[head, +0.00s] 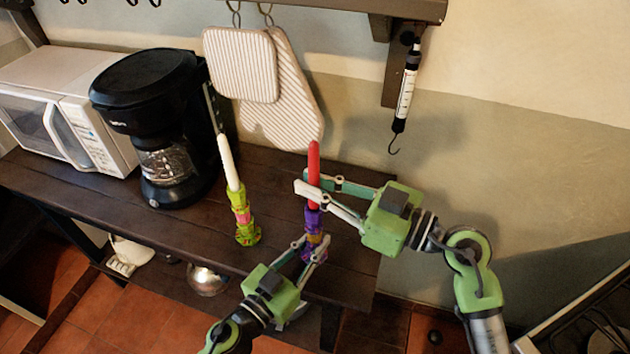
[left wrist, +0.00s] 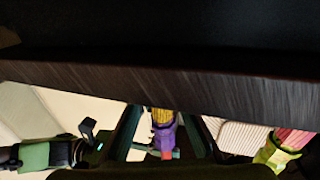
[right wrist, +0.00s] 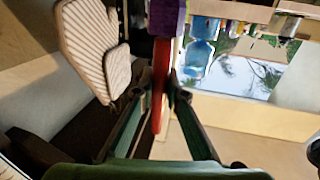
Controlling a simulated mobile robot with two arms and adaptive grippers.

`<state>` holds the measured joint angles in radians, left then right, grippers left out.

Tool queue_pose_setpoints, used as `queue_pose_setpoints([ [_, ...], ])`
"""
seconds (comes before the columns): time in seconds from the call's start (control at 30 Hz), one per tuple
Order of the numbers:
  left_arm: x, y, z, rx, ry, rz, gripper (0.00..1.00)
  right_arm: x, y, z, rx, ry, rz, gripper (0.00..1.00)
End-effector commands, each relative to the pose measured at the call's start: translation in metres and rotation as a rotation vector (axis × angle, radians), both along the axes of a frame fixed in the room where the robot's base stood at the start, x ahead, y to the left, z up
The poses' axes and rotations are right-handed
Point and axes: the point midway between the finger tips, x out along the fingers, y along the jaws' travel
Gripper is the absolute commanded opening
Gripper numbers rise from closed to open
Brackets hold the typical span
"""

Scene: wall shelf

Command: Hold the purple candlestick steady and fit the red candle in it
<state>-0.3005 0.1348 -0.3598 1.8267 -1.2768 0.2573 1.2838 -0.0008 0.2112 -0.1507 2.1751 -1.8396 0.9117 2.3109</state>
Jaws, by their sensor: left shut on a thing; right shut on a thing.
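The purple candlestick (head: 313,222) stands upright near the front edge of the dark wooden shelf. My left gripper (head: 315,246) is shut on its lower part; the candlestick also shows between the fingers in the left wrist view (left wrist: 163,137). My right gripper (head: 313,192) is shut on the red candle (head: 313,160), which is upright directly above the candlestick. In the right wrist view the candle (right wrist: 160,85) lines up with the purple candlestick (right wrist: 167,18) and its end meets the top. I cannot tell how deep it sits in the socket.
A white candle (head: 228,160) in a green and pink candlestick (head: 244,222) stands to the left. A black coffee maker (head: 155,120) and a white microwave (head: 60,105) are further left. Striped oven mitts (head: 285,100) and a hanging scale (head: 406,88) hang behind.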

Motion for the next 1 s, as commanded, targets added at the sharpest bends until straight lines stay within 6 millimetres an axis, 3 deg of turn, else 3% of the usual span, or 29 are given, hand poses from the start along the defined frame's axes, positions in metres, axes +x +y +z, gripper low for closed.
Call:
queue_pose_setpoints([
  [1.0, 0.0, 0.0, 0.0, 0.0, 0.0, 0.0, 0.0, 0.0, 0.0, -0.026, 0.0, 0.001, 0.0, 0.0],
])
